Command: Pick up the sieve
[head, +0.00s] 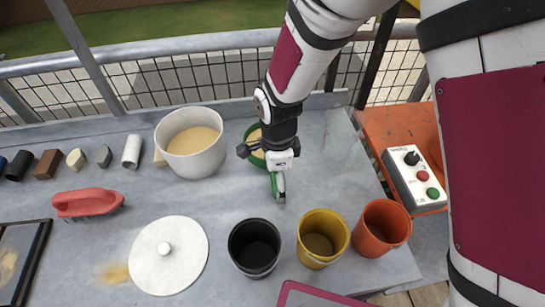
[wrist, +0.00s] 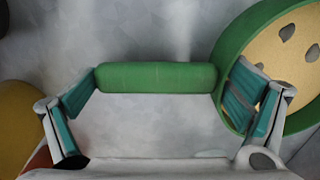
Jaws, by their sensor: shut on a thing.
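The sieve is green, with a round rim (wrist: 228,55) around a tan face with dark holes at the right of the wrist view. Its green bar-like handle (wrist: 155,77) lies crosswise between the fingers. In the head view part of the sieve's green rim (head: 254,160) shows beside the white pot, partly hidden by my gripper (head: 270,168). In the wrist view my gripper (wrist: 158,100) has a teal-padded finger at each end of the handle, shut on it. Whether the sieve touches the table cannot be told.
A white pot (head: 205,158) of tan material stands left of my gripper. Black (head: 240,262), yellow (head: 335,245) and orange (head: 392,215) buckets stand at the front. A white lid (head: 150,255) and red brush (head: 85,203) lie left. A control box (head: 408,185) is right.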

